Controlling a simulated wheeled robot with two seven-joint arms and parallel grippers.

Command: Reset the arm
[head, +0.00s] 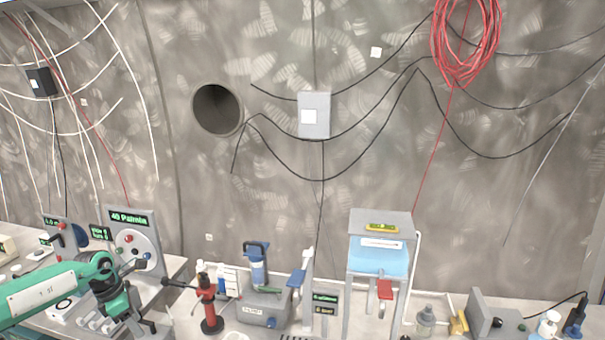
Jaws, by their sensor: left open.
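My left arm, teal with a white link, comes in from the lower left. Its gripper (147,327) is low in the picture, in front of the grey gauge panel (148,240). The gripper is open, and I see nothing held between its fingers. The fingers are small and partly lost against the bench gear. My right arm and gripper are out of view.
A red-and-black stand (210,312) is right of my left gripper. Further right are a blue-topped device (257,265), a tank of blue liquid (378,262) and small bottles (548,324). Cables and a red coil (465,40) hang on the wall.

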